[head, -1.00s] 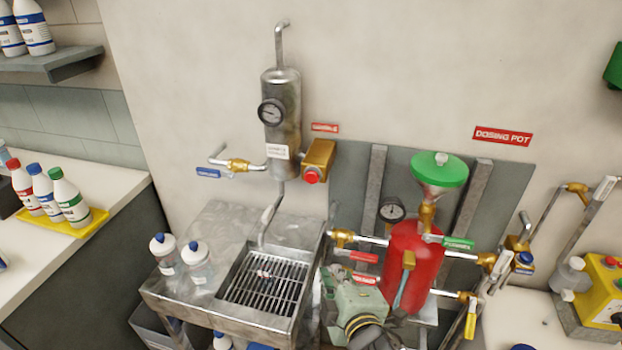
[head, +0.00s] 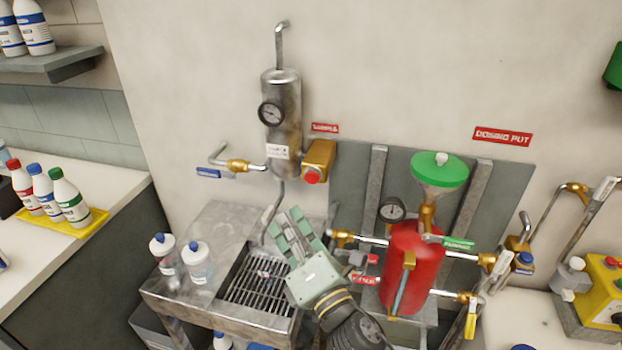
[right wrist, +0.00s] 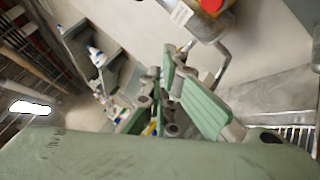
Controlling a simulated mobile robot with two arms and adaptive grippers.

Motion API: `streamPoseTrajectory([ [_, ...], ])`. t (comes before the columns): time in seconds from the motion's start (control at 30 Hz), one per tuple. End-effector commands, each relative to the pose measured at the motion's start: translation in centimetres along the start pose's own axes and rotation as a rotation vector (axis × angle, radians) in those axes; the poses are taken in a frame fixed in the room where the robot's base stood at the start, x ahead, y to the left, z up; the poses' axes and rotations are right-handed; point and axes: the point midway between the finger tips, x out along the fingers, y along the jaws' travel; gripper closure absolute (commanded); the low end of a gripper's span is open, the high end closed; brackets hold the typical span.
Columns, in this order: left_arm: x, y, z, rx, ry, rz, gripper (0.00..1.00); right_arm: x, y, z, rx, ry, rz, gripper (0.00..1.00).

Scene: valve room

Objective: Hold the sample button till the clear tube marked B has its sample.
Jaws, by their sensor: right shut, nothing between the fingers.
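The red sample button (head: 311,176) sits on a brass block (head: 320,158) beside the steel sample cylinder (head: 283,118); it also shows at the top of the right wrist view (right wrist: 212,5). My right gripper (head: 289,230) is shut and empty, over the sink grate, below the button and apart from it. Two clear blue-capped containers (head: 163,255) (head: 197,263) stand on the steel drainboard at left. Their markings are too small to read, so I cannot tell which is B. My left gripper is not in view.
A bent spout pipe (head: 273,212) comes down to the sink, close to my right gripper. The red dosing pot (head: 413,262) with its green funnel (head: 439,168) and brass valves stands to the right. Bottles in a yellow tray (head: 62,222) are far left.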

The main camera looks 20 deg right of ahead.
Motion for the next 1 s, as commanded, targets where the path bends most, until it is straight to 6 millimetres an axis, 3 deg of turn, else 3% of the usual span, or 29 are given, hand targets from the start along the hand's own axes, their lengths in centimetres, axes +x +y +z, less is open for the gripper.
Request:
streamPoseTrajectory([
  [0.6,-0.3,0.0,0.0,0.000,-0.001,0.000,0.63,5.2,-3.8,3.8,-0.001,-0.001,-0.001,1.00],
  [1.0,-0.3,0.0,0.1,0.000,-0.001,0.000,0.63,5.9,-4.4,4.4,0.002,-0.001,-0.001,1.00],
])
